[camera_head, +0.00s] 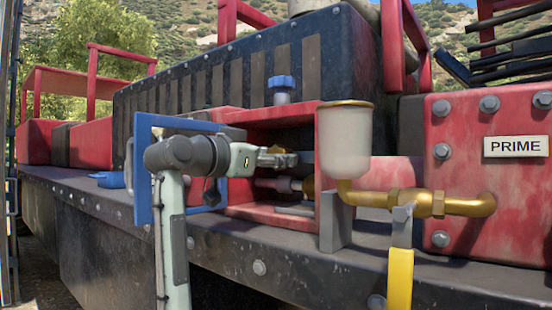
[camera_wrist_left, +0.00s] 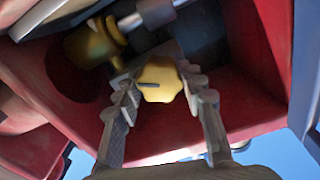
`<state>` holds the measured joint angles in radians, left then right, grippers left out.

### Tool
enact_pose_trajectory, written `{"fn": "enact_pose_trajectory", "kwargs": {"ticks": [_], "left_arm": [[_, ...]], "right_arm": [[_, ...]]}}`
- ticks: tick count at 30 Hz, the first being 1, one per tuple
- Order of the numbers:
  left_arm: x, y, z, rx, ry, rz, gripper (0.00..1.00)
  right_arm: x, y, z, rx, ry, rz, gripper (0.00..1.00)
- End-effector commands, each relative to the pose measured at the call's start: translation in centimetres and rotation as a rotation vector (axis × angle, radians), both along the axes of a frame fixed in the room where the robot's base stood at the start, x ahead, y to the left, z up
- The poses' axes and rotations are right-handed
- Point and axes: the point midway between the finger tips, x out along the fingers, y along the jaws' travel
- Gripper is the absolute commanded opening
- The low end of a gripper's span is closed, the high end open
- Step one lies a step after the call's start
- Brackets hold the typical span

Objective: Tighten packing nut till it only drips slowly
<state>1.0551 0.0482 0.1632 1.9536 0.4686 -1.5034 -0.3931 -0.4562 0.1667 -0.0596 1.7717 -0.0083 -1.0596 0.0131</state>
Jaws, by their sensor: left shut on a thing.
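My left gripper (camera_head: 277,158) reaches into the open red housing (camera_head: 255,118) in the head view. In the left wrist view its two fingers (camera_wrist_left: 160,92) are shut on a yellow lobed nut (camera_wrist_left: 162,76) with a dark mark on its face; I take it to be the packing nut. Behind it a brass fitting (camera_wrist_left: 92,44) and a grey shaft (camera_wrist_left: 138,22) show. The shaft also shows below the gripper in the head view (camera_head: 268,184). The gripper and shadow hide part of the nut's surroundings. I can make out no drip. My right gripper is not in view.
A cream cup (camera_head: 345,140) on a brass pipe (camera_head: 365,198) stands right of the housing, with a yellow-handled lever (camera_head: 400,278) below. A blue frame (camera_head: 143,180) is beside my left wrist. A blue knob (camera_head: 281,82) stands above. A PRIME plate (camera_head: 515,146) is at right.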

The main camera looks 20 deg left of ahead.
Motion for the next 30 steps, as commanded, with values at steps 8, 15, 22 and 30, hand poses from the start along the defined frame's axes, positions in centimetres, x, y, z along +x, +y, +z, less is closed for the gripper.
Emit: {"fn": "enact_pose_trajectory", "kwargs": {"ticks": [8,15,22,30], "left_arm": [[0.0,0.0,-0.1,0.194,-0.067,0.001,0.10],[0.0,-0.1,-0.1,0.301,-0.107,-0.001,0.10],[-0.1,-0.1,0.0,0.342,-0.124,-0.001,0.10],[-0.1,-0.1,-0.1,0.348,-0.126,-0.002,0.10]], "right_arm": [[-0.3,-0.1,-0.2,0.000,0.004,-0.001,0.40],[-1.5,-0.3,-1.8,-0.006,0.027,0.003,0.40],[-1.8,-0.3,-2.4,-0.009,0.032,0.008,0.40],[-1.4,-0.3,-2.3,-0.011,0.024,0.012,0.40]]}}
